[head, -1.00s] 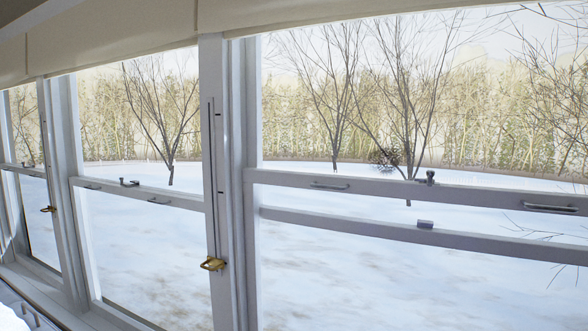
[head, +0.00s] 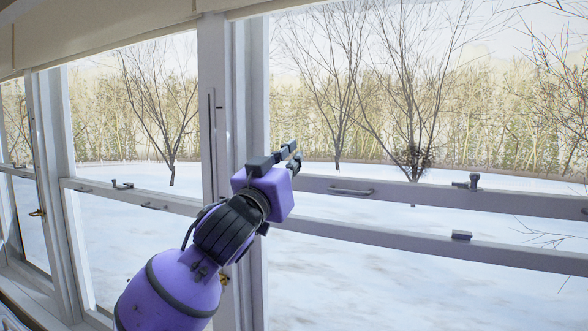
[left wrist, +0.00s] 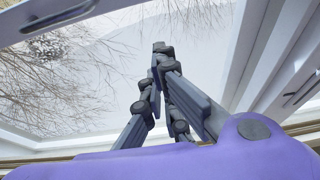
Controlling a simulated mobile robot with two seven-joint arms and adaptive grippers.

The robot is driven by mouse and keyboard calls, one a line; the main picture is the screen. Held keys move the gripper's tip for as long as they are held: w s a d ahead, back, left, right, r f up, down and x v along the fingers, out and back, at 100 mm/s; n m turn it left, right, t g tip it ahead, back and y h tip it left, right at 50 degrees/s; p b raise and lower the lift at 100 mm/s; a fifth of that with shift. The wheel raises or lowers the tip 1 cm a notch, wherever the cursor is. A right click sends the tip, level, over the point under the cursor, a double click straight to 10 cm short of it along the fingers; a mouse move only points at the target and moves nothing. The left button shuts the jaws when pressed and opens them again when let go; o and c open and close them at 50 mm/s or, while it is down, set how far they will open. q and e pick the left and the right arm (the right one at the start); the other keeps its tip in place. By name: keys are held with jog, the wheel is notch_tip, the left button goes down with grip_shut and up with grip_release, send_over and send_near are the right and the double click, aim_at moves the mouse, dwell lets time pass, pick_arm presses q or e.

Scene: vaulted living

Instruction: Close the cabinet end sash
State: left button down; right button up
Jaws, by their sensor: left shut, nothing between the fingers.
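Several white sash windows line the wall; no label shows which is the cabinet end sash. In the right window, an upper rail (head: 420,196) carries a small handle (head: 350,191) and a dark latch (head: 467,182). A second rail (head: 400,240) with a small dark catch (head: 461,236) runs below it, with a clear gap between. My purple left gripper (head: 291,153) is shut and empty, in front of the right window's left end and hiding part of its upper rail. Its dark fingers (left wrist: 158,50) are together in the left wrist view. I cannot tell whether they touch the rail. My right gripper is out of view.
A white post (head: 213,100) divides the right window from the middle one. The middle window's rail (head: 100,190) carries handles and a latch (head: 122,185). A pale fabric shade (head: 100,28) hangs along the top. Snow and bare trees lie beyond the glass.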

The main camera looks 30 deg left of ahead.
pick_arm(q)
jog(key=x, duration=0.8)
jog(key=f, duration=0.4)
jog(key=shift+s+f+p, duration=0.1)
jog(key=shift+s+p, duration=0.2)
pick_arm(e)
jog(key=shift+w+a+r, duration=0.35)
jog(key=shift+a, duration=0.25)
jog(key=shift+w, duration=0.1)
